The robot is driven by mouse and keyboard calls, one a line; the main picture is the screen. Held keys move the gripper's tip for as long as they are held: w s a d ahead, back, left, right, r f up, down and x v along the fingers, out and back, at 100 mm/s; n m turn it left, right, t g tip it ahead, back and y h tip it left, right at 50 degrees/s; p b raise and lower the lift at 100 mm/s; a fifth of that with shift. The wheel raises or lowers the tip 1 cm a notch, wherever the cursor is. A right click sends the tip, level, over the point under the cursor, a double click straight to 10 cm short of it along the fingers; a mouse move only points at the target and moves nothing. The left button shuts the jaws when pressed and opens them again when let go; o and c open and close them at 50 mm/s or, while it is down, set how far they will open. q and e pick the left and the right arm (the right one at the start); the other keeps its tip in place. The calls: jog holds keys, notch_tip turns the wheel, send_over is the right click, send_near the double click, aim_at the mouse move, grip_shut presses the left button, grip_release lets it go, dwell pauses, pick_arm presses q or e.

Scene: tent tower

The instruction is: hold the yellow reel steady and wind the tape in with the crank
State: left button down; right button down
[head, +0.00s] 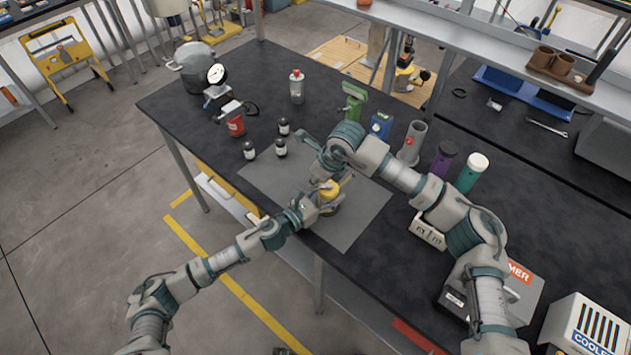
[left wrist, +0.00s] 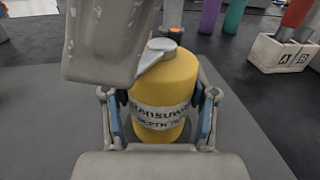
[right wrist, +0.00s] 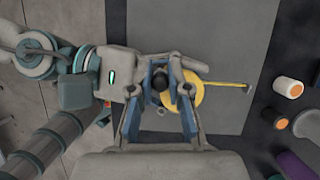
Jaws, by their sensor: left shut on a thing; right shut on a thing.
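The yellow reel (head: 329,190) is on the grey mat near the table's front edge. In the left wrist view the reel (left wrist: 165,88) is upright with printing on its side. My left gripper (left wrist: 160,112) is shut around it, one finger on each side. My right gripper (right wrist: 160,72) is above the reel, shut on the dark crank knob (right wrist: 157,82). A short strip of yellow tape (right wrist: 225,84) runs out from the reel to the right, with a dark end. My right gripper hides part of the reel's top in the left wrist view.
The grey mat (head: 358,223) is otherwise mostly clear. Small dark bottles (head: 280,147) stand at its left, with a red can (head: 236,124) beyond. A grey cylinder (head: 412,142), a purple one (head: 443,159) and a teal one (head: 471,173) stand to the right.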

jog(key=w+d+m+t+h, duration=0.1)
jog(key=w+d+m+h, duration=0.15)
jog(key=m, duration=0.75)
jog(key=w+d+m+h, duration=0.15)
jog(key=m+h, duration=0.25)
jog(key=m, duration=0.6)
jog(key=shift+s+d+m+g+h, duration=0.1)
jog(key=shift+s+d+m+g, duration=0.7)
jog(key=shift+m, duration=2.2)
jog(key=shift+s+d+m+g+h, duration=0.25)
jog(key=shift+m+g, duration=1)
jog(key=shift+m, duration=1.75)
jog(key=shift+s+d+m+g+y, duration=0.1)
jog(key=shift+s+d+m+g, duration=0.55)
jog(key=shift+m, duration=2.35)
jog(key=shift+w+g, duration=0.15)
jog(key=shift+g, duration=0.35)
jog(key=c, duration=1.1)
grip_release()
jog(key=shift+w, duration=0.1)
